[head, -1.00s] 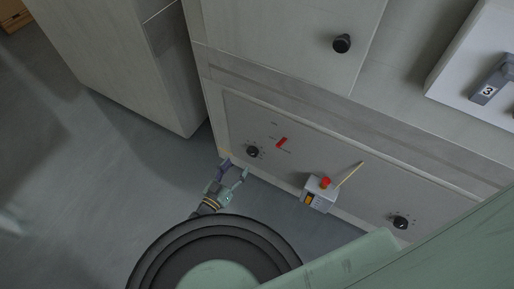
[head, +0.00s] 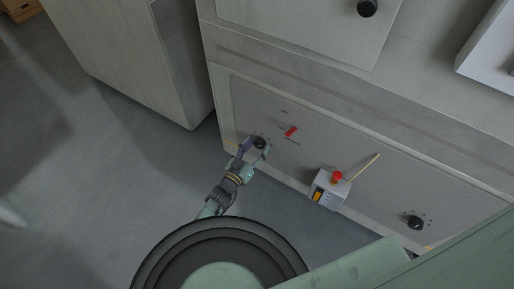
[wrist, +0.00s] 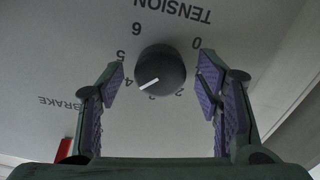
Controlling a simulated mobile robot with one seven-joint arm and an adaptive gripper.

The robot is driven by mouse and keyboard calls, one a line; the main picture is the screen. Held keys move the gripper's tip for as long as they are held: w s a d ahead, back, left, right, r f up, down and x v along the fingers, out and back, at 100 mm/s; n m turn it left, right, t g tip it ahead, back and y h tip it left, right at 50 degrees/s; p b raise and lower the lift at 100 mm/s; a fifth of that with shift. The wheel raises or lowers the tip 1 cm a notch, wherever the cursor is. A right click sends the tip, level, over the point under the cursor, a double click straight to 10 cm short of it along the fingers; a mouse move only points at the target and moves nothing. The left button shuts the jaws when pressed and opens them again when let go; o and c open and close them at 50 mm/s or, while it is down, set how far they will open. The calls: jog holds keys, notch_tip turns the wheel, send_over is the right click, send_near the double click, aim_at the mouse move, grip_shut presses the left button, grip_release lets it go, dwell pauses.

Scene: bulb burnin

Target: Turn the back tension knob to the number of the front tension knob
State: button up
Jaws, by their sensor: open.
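A round black tension knob (head: 259,142) is on the left of the grey panel; in the wrist view this knob (wrist: 161,69) has a white pointer line aimed lower left, near the 4 and toward the partly hidden 3. Its dial reads upside down, with TENSION above it. My gripper (head: 256,149) is open, its purple-padded fingers on either side of this knob, apart from it. A second black knob (head: 415,223) is at the panel's right end; its setting is too small to read. I cannot tell from the frames which knob is back or front.
A red brake lever (head: 291,132) sits right of the left knob. A grey box with a red button (head: 329,188) and a thin yellowish rod stands out from the panel between the knobs. Open floor (head: 100,190) lies to the left.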

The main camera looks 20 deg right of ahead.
jog(key=shift+w+d, duration=0.25)
jog(key=shift+d, duration=0.05)
jog(key=shift+c, duration=0.4)
jog(key=c, duration=1.1)
